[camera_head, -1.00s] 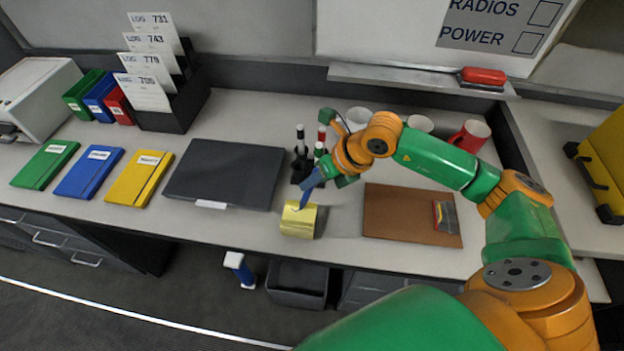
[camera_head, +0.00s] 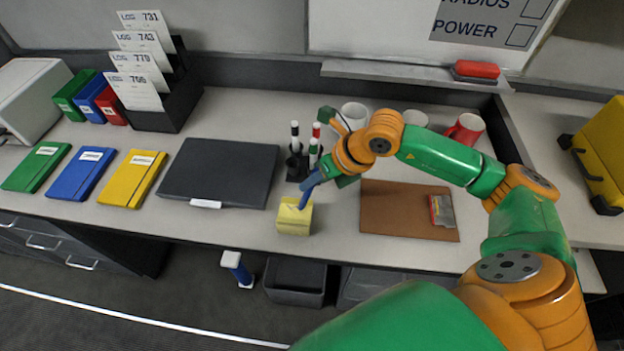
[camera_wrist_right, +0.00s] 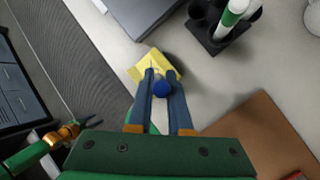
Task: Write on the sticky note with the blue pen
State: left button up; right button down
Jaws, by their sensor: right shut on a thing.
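The yellow sticky note pad (camera_head: 294,218) lies near the front edge of the desk. My right gripper (camera_head: 303,202) is over its upper right part, pointing down. In the right wrist view, the gripper's two blue fingers (camera_wrist_right: 160,78) are shut on the blue pen (camera_wrist_right: 161,89), whose rounded blue end shows between them. The note (camera_wrist_right: 144,72) lies just beyond the fingertips. The pen's tip is hidden, so I cannot tell whether it touches the paper. Part of my left arm shows at lower left in the wrist view, its gripper (camera_wrist_right: 88,122) small and unclear.
A pen holder (camera_head: 300,168) with several markers stands just behind the note. A dark closed case (camera_head: 220,170) is to the left, and a brown board (camera_head: 395,212) to the right. Mugs (camera_head: 353,114) stand behind the arm. The desk's front edge is close to the note.

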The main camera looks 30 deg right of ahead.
jog(key=shift+w+d, duration=0.1)
jog(key=shift+d, duration=0.25)
jog(key=shift+d+b, duration=0.15)
jog(key=shift+b, duration=0.15)
jog(key=shift+d, duration=0.25)
jog(key=shift+r, duration=0.1)
notch_tip(320, 180, up, 6)
jog(key=p, duration=0.4)
jog(key=shift+r, duration=0.25)
jog(key=shift+f, duration=0.1)
jog(key=shift+w, duration=0.1)
